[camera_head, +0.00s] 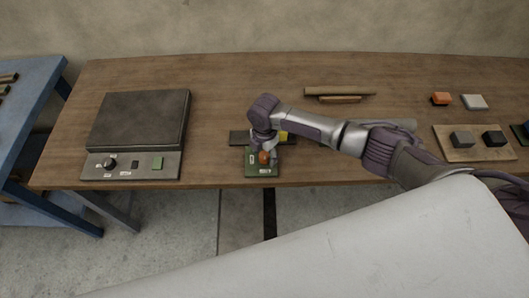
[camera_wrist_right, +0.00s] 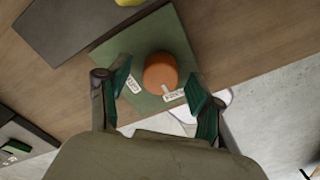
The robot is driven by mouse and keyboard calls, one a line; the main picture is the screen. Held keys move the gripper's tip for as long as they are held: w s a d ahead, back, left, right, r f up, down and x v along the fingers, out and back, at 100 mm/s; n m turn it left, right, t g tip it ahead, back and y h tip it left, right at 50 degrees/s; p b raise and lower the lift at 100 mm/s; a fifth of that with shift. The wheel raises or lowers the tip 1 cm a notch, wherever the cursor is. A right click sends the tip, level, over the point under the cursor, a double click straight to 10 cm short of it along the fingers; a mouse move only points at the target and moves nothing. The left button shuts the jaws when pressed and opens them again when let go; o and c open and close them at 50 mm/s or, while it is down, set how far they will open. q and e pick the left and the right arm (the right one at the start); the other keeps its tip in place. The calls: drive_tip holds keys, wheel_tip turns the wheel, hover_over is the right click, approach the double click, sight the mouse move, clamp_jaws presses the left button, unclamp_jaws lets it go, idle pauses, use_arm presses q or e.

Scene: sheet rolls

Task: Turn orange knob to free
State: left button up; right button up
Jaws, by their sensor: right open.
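The orange knob (camera_wrist_right: 161,72) stands on a green plate (camera_wrist_right: 128,42) with two white labels, near the table's front edge. A light pointer mark on the knob faces the label on its lower right in the right wrist view; the label text is too small to read. In the head view the knob (camera_head: 264,157) and plate (camera_head: 262,171) are partly covered by my gripper. My right gripper (camera_wrist_right: 160,95) is open, its green-padded fingers apart on either side of the knob's near side, with no clear contact. My left gripper is not in view.
A dark bar (camera_head: 238,138) lies behind the plate, with a yellow piece (camera_head: 284,136) close by. A grey device (camera_head: 138,120) with a black knob stands left. Wooden sticks (camera_head: 340,92) lie behind, and a board (camera_head: 463,153) with dark blocks lies right.

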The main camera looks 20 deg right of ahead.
sight(265, 155)
drive_tip(key=shift+r, duration=0.1)
wheel_tip(265, 155, up, 12)
idle(0.4)
idle(0.4)
